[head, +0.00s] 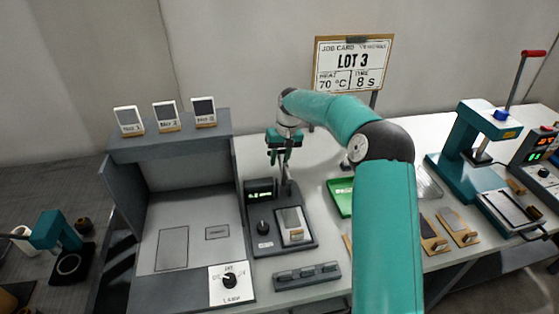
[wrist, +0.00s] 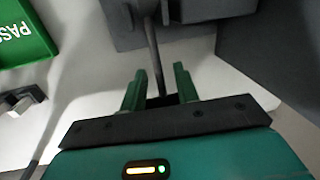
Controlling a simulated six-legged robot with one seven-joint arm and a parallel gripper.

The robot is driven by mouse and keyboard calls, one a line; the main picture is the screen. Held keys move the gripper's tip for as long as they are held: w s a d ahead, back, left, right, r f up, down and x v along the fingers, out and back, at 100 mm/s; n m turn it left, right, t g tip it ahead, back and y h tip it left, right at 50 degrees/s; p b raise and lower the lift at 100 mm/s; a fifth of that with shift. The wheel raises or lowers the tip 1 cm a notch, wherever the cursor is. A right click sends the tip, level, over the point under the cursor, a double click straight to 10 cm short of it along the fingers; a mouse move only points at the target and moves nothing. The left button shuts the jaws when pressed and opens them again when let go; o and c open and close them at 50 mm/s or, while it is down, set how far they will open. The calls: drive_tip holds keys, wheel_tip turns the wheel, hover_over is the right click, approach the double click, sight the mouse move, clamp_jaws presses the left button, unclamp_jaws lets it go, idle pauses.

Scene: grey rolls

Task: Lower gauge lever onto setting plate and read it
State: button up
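The dark gauge (head: 280,244) stands on the white table with a small lit green display (head: 262,190) whose digits I cannot read. A pale plate with a wooden-coloured lower edge (head: 293,224) lies on its right side. A thin upright rod, seemingly the gauge lever (head: 285,178), rises behind the plate. My gripper (head: 282,160) is above the gauge, at the rod's upper end. In the wrist view my gripper's green fingers (wrist: 160,88) are apart, and the grey lever (wrist: 154,50) runs into the gap between them. I cannot tell whether they touch it.
A green PASS tray (head: 340,197) lies right of the gauge. A grey lamp booth (head: 190,230) stands left. A teal press (head: 470,145) and wooden-edged plates (head: 450,228) are at right. A job card (head: 352,64) reads LOT 3, 70 °C, 8 s.

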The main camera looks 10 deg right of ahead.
drive_tip(key=shift+f, duration=0.5)
clamp_jaws()
